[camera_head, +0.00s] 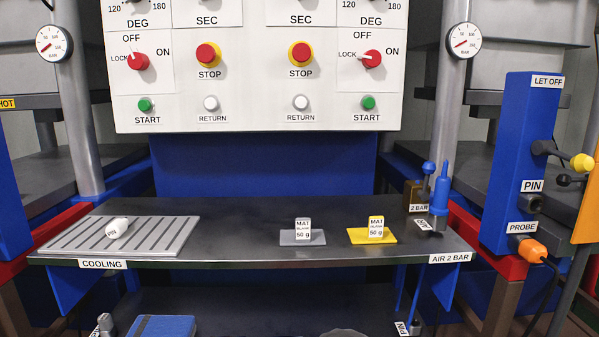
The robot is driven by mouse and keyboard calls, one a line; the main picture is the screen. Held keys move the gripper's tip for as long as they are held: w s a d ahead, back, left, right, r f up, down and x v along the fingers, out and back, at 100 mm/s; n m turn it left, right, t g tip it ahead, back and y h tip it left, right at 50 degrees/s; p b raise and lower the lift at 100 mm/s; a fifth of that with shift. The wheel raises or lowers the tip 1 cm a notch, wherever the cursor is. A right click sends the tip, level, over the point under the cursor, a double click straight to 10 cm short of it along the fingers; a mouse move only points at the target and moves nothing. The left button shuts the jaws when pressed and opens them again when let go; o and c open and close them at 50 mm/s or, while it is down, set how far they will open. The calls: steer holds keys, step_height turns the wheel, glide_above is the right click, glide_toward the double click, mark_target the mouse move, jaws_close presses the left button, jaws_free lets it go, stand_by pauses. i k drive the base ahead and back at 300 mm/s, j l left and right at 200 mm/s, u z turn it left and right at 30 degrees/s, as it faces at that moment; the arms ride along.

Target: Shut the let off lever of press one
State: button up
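A blue post (515,150) at the right edge bears a LET OFF label (548,81). Under the label, a dark lever with a yellow knob (582,162) sticks out to the right. A black-knobbed handle (564,181) sits just below the yellow knob. I cannot tell from this view whether the lever is open or shut. No label here says which press is number one. Another blue post (12,200) is cut off at the left edge, and no lever shows on it. My gripper is not in view.
A white control panel (255,65) hangs behind. An orange probe (532,250) and orange panel (587,205) are near the lever.

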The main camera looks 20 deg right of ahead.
mark_target(582, 163)
steer(key=z, duration=0.4)
steer(key=k+l+z, duration=0.1)
steer(key=z, duration=0.25)
steer(key=l+z, duration=0.15)
steer(key=z, duration=0.25)
